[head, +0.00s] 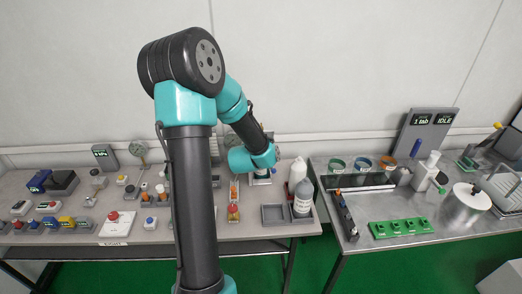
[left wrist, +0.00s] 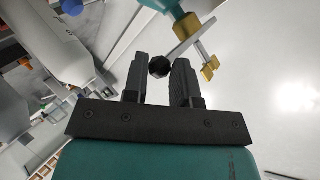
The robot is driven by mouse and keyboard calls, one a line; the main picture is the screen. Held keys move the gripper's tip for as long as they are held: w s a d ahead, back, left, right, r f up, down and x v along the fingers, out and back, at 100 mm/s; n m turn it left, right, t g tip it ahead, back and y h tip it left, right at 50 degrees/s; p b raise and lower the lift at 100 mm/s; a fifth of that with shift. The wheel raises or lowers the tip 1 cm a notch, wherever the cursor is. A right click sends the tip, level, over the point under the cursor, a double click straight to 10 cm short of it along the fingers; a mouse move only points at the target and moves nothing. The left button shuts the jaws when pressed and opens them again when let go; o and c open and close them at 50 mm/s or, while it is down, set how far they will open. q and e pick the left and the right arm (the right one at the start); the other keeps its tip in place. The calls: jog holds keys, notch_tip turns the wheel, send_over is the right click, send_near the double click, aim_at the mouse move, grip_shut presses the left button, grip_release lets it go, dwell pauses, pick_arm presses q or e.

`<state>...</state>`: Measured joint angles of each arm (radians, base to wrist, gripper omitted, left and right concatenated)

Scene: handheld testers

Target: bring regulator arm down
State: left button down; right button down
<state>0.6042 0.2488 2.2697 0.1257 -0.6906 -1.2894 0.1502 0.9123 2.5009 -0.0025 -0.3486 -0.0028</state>
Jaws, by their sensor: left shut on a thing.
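The regulator arm (left wrist: 190,39) shows in the left wrist view as a flat silver lever slanting up to the right. It ends in a black ball knob (left wrist: 159,67), and brass fittings (left wrist: 190,27) and a teal body lie behind it. My left gripper (left wrist: 163,64) is shut on the black knob, which sits between its two dark fingertips. In the head view my left arm reaches to the back of the left table, and its wrist hides most of the regulator there. My right gripper is in neither view.
A grey bottle (head: 302,199) and a white bottle (head: 297,172) stand close right of my wrist, with a grey tray (head: 274,215) in front. Small testers and buttons crowd the left table. A metal table (head: 290,243) edge and gap lie to the right.

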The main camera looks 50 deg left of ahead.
pick_arm(q)
jog(key=shift+s+d+f, duration=0.15)
jog(key=shift+d+f, duration=0.1)
jog(key=shift+f, duration=0.45)
jog(key=c, duration=1.2)
grip_release()
jog(key=shift+a, duration=0.1)
jog(key=shift+o, duration=1.2)
jog(key=shift+r, duration=0.15)
